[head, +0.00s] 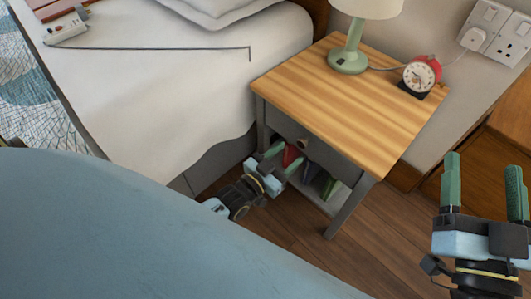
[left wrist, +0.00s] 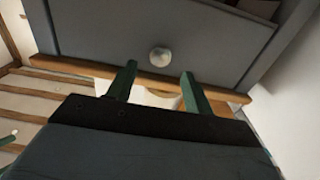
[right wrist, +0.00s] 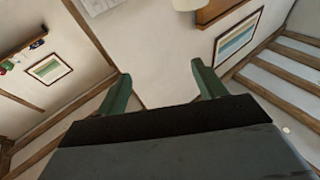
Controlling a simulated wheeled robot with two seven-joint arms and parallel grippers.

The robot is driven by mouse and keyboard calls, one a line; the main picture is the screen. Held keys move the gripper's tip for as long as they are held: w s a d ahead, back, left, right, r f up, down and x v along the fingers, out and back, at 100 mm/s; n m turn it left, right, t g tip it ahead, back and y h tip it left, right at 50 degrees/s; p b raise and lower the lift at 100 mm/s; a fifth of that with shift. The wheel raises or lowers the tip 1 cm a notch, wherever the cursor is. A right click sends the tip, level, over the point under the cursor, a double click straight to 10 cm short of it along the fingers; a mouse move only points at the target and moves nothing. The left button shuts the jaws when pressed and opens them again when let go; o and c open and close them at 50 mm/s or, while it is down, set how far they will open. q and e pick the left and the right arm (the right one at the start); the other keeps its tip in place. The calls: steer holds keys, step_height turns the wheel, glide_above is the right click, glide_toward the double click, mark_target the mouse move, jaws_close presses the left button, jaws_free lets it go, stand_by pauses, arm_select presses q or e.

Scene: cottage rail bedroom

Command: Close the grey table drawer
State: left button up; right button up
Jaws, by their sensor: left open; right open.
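The grey table (head: 344,205) with a striped wooden top stands beside the bed. Its grey drawer front (head: 326,156) has a round knob (head: 303,143) and lies partly in shade under the top's edge. I cannot tell how far the drawer stands out. In the left wrist view the drawer front (left wrist: 110,35) fills the upper part, with its pale knob (left wrist: 160,56) above and between my fingertips. My left gripper (head: 281,159) is open and empty, low in front of the drawer, close to the knob. My right gripper (head: 483,168) is open and empty, at the right, away from the table.
A green lamp (head: 348,60) and a red alarm clock (head: 422,73) stand on the tabletop. Books (head: 325,184) sit on the shelf under the drawer. The bed (head: 190,95) borders the table's left side. Wooden floor (head: 375,225) lies clear between the table and my right gripper.

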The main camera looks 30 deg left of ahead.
arm_select(q)
steer(key=p+v, duration=0.2)
steer(key=v, duration=0.6)
steer(key=shift+s, duration=0.25)
arm_select(e)
step_height(320, 180, down, 11)
steer(key=s+d+g+h, duration=0.1)
steer(key=d+g+h, duration=0.1)
steer(key=g, duration=0.5)
steer(key=shift+s+d+f+g+h, duration=0.15)
steer(key=shift+s+d+g+h, duration=0.15)
steer(key=shift+h, duration=0.1)
arm_select(q)
steer(key=shift+a, duration=0.1)
steer(key=shift+r, duration=0.1)
